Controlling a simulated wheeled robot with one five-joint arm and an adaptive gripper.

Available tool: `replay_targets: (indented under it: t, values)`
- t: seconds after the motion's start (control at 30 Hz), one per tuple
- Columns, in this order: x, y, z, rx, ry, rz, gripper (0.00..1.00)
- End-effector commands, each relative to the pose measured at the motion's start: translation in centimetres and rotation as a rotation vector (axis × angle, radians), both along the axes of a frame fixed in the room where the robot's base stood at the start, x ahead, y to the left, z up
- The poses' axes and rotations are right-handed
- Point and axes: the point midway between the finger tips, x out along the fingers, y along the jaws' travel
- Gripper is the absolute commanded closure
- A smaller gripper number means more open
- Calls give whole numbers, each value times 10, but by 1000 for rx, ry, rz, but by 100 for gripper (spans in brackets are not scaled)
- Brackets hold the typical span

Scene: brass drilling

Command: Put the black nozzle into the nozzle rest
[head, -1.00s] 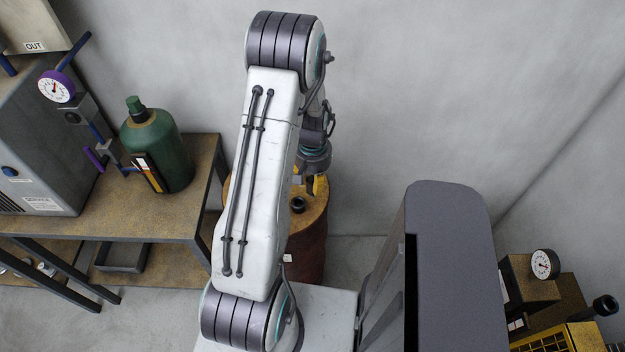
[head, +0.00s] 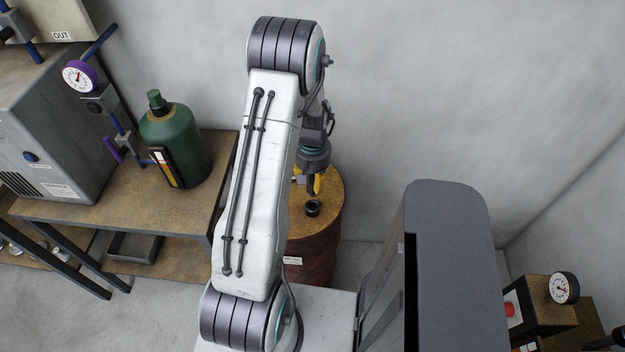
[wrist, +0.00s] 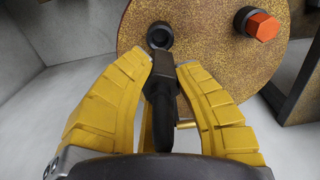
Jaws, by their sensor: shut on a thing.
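The black nozzle (wrist: 160,90) is between the yellow fingers of my gripper (wrist: 165,65) in the wrist view, with the fingers shut on it. In the head view my gripper (head: 315,185) hangs over the rusty drum (head: 326,250), mostly behind my arm. A black open ring (wrist: 160,35) sits on the drum top, just beyond the fingertips in the wrist view. It also shows in the head view (head: 313,208). It looks like the nozzle rest, but I cannot be sure. I see no clear contact between nozzle and ring.
An orange hexagonal piece in a black collar (wrist: 262,25) is on the drum top, right of the ring. A bench (head: 120,218) with a green bottle (head: 176,145) stands left of the drum. A dial gauge (head: 564,288) is at the far right. The wall is close behind.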

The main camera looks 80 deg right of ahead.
Motion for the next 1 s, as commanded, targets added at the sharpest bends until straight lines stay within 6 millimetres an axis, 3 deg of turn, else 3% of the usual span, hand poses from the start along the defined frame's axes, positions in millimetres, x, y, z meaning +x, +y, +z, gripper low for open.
replay_targets:
  t: [1.0]
  values:
    - [0,0,-63,-1,0,-1,100]
